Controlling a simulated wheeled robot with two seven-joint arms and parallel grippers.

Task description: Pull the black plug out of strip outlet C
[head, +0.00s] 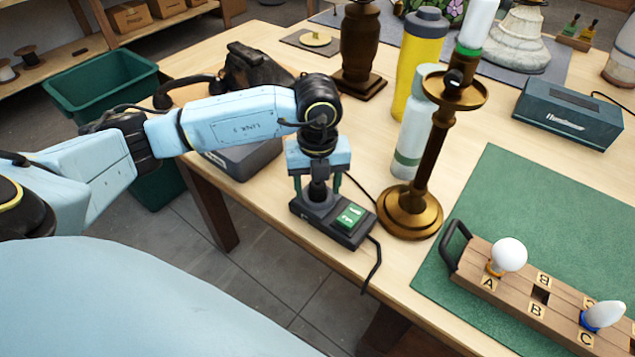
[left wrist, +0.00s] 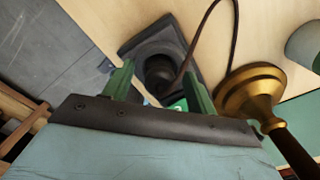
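A dark grey power strip (head: 327,226) with a green lit switch (head: 350,215) lies near the table's front edge. A black plug (head: 319,191) stands upright in the strip's left part; its outlet letter is not readable. My left gripper (head: 318,188) points down over the strip, its green fingers on either side of the plug with gaps between. In the left wrist view, my left gripper (left wrist: 160,88) is open around the round black plug (left wrist: 160,68), and the strip (left wrist: 133,46) lies behind it. My right gripper is not in view.
A brass candlestick-like lamp (head: 410,212) stands close right of the strip. A black cord (head: 374,270) hangs over the table edge. A wooden bulb rack (head: 515,292) sits on the green mat (head: 520,200). Bottles and a dark wooden lamp base (head: 360,80) stand behind.

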